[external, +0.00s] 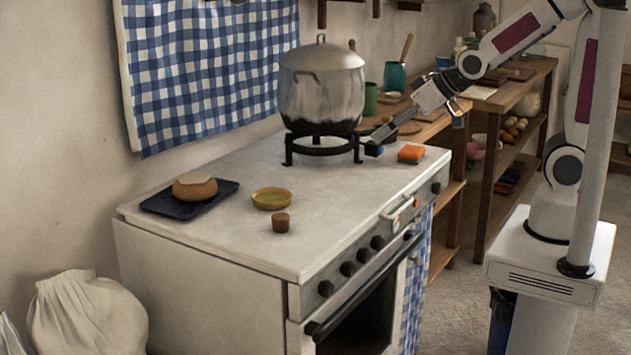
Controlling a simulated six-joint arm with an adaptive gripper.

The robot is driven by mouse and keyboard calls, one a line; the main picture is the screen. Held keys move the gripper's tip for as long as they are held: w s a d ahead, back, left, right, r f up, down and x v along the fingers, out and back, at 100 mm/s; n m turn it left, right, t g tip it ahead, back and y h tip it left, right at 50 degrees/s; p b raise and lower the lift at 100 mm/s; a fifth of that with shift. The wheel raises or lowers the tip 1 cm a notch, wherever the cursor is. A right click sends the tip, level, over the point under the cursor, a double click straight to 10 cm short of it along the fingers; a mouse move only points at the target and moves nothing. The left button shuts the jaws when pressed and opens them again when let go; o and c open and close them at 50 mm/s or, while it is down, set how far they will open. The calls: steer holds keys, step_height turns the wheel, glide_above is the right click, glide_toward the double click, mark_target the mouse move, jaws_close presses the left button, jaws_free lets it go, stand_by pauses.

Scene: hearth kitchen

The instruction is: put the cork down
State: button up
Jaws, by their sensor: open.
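A small brown cork (281,222) stands upright on the white stovetop (345,205), just in front of a shallow yellow dish (271,199). A narrow gap seems to separate cork and dish. My gripper (371,146) is open, low over the back right of the stovetop, beside the pot stand. It is well apart from the cork, to its right and farther back. The fingertips are small and dark here, and I see nothing held between them.
A large metal pot (321,85) sits on a black stand (321,149) left of my gripper. A dark tray (164,207) with a round loaf-like item (194,187) is at left. The front middle stovetop is clear.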

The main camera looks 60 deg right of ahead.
steer(key=s+d+r+g, duration=0.1)
steer(key=s+d, duration=0.2)
steer(key=s, duration=0.3)
steer(key=s+d+r+g+h, duration=0.1)
steer(key=s+d, duration=0.2)
steer(key=s, duration=0.4)
steer(key=s+d+r+m+g+h, duration=0.1)
steer(key=s+d, duration=0.1)
steer(key=s, duration=0.5)
steer(key=shift+d+r+g, duration=0.25)
steer(key=shift+d+g, duration=0.05)
steer(key=shift+d, duration=0.1)
steer(key=shift+o, duration=0.5)
steer(key=shift+s, duration=0.1)
